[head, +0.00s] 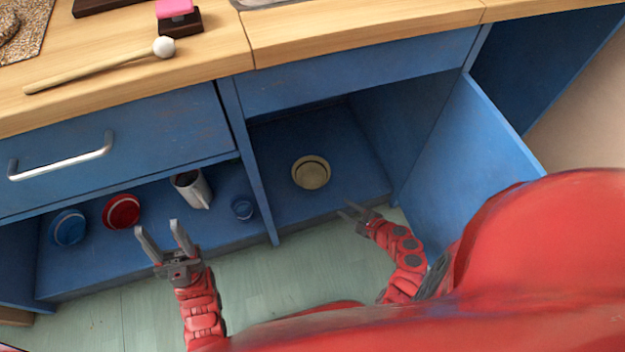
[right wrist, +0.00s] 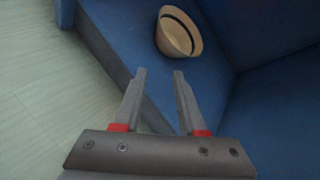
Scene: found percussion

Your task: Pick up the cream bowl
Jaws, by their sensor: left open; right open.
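The cream bowl (head: 311,172) sits on the floor of the right-hand blue cabinet compartment. In the right wrist view the cream bowl (right wrist: 179,32) lies beyond the fingertips, with a dark band visible near its rim. My right gripper (head: 354,211) is open and empty, at the front of that compartment, apart from the bowl. Its two fingers also show in the right wrist view (right wrist: 158,75). My left gripper (head: 165,228) is open and empty, in front of the left compartment.
An open blue door (head: 467,160) stands right of my right arm. A mallet (head: 105,65) lies on the wooden counter (head: 200,75) above.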

